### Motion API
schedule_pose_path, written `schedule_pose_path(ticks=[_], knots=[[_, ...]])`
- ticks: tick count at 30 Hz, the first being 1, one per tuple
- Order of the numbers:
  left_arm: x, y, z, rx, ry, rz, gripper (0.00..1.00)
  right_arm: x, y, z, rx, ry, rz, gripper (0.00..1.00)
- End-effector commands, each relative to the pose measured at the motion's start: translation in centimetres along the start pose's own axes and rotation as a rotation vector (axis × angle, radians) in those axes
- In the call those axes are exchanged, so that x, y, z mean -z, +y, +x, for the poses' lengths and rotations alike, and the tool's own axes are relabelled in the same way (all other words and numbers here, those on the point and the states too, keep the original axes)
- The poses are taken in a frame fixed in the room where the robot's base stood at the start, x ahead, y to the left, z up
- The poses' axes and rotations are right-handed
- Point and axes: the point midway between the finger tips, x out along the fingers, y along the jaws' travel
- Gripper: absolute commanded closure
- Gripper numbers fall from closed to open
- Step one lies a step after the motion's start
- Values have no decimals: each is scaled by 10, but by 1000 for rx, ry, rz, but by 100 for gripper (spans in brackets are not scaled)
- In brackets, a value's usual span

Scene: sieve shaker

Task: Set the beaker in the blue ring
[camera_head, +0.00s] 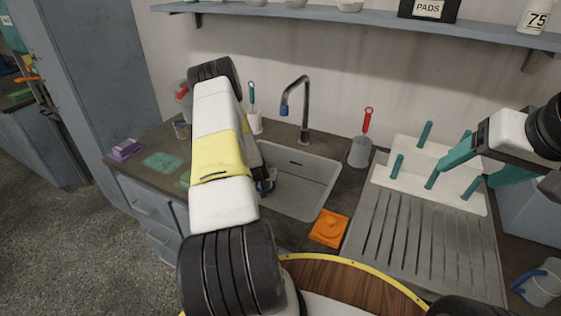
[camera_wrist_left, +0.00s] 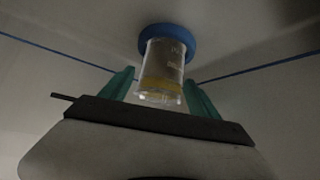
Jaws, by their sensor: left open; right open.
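In the left wrist view the clear beaker (camera_wrist_left: 163,68), with faint markings and a yellowish band, stands between the green fingers of my left gripper (camera_wrist_left: 158,84). The gripper is open, with a finger on each side of the beaker. The beaker's far end meets the blue ring (camera_wrist_left: 169,32); how deep it sits in the ring is hard to tell. In the head view a small blue piece shows by the sink's left edge, largely hidden by my left arm. My right gripper (camera_head: 460,177) is open and empty over the white peg rack.
Thin blue lines run from both sides of the ring. The grey sink (camera_head: 298,190) has a tap (camera_head: 303,105) behind it. An orange block (camera_head: 329,228) lies in front, the ribbed drainboard (camera_head: 415,235) to the right. Green pegs stand on the rack (camera_head: 400,180) near my right gripper.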

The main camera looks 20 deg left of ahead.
Motion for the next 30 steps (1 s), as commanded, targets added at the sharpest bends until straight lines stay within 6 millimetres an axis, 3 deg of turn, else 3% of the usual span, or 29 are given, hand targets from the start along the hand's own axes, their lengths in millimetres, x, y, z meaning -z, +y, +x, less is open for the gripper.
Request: schedule_pose_path(ticks=[3, 9, 15, 20, 23, 25, 30], knots=[[1, 0, -29, -1, 0, 3, 29, 0, 0, 0, 0, 0, 0, 29], [1, 0, -67, -1, 0, 2, 29, 0, 0, 0, 0, 0, 0, 29], [0, 0, -86, 0, 0, 2, 29, 0, 0, 0, 0, 0, 0, 29], [4, 2, -91, -3, 1, 3, 29, 0, 0, 0, 0, 0, 0, 29], [20, 9, -102, -16, 0, 12, 29, 0, 0, 0, 0, 0, 0, 29], [41, 20, -120, -37, -5, 26, 29, 0, 0, 0, 0, 0, 0, 29], [101, 64, -199, -109, -36, 72, 29, 0, 0, 0, 0, 0, 0, 29]])
